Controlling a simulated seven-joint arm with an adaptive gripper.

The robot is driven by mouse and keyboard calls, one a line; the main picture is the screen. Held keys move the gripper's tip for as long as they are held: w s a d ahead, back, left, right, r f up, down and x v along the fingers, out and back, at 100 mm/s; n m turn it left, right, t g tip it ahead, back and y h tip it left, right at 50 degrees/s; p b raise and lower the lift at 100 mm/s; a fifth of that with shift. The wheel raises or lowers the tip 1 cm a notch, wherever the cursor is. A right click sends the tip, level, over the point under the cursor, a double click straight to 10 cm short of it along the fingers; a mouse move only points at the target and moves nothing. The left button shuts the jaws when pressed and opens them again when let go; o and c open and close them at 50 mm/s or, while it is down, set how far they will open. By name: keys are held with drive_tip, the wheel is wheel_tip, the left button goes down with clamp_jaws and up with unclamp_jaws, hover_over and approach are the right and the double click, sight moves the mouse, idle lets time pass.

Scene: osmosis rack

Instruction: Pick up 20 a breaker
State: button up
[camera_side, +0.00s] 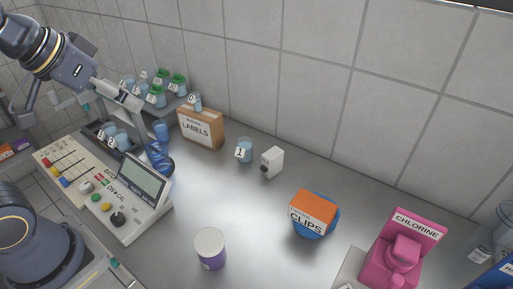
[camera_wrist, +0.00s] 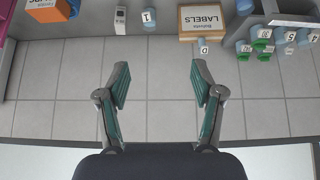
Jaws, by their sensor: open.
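A small white block-shaped device with a dark knob-like part (camera_side: 272,162) stands on the grey counter near the wall, right of the cup marked 1. It looks like the breaker, but no rating is readable on it. In the wrist view it shows near the top edge (camera_wrist: 120,18), left of centre. My gripper (camera_wrist: 157,77) is open, with nothing between its fingers and wall tiles behind them. It is apart from the device. In the side view my arm is at the upper left, above the panel and rack.
A cup marked 1 (camera_side: 244,150) and a LABELS box (camera_side: 202,130) stand left of the device. An orange CLIPS box (camera_side: 313,208), pink CHLORINE item (camera_side: 403,250) and white-lidded jar (camera_side: 210,248) stand elsewhere. A control panel (camera_side: 105,190) is left. The middle counter is clear.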

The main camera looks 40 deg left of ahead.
drive_tip(key=w+d+r, duration=0.2)
drive_tip(key=w, duration=0.7)
drive_tip(key=m+g+h, duration=0.1)
drive_tip(key=m+g, duration=0.1)
hover_over(272, 152)
drive_tip(key=s+a, duration=0.3)
drive_tip(key=s, duration=0.2)
wheel_tip(272, 152, down, 11)
drive_tip(key=shift+m+g, duration=0.3)
drive_tip(key=shift+g, duration=0.1)
drive_tip(key=x, duration=0.5)
drive_tip(key=s+d+x, duration=0.1)
drive_tip(key=x, duration=0.4)
drive_tip(key=s+x, duration=0.1)
drive_tip(key=x, duration=0.4)
drive_tip(key=shift+d+f, duration=0.3)
drive_tip(key=shift+f, duration=0.15)
drive_tip(key=shift+x, duration=3.1)
clamp_jaws()
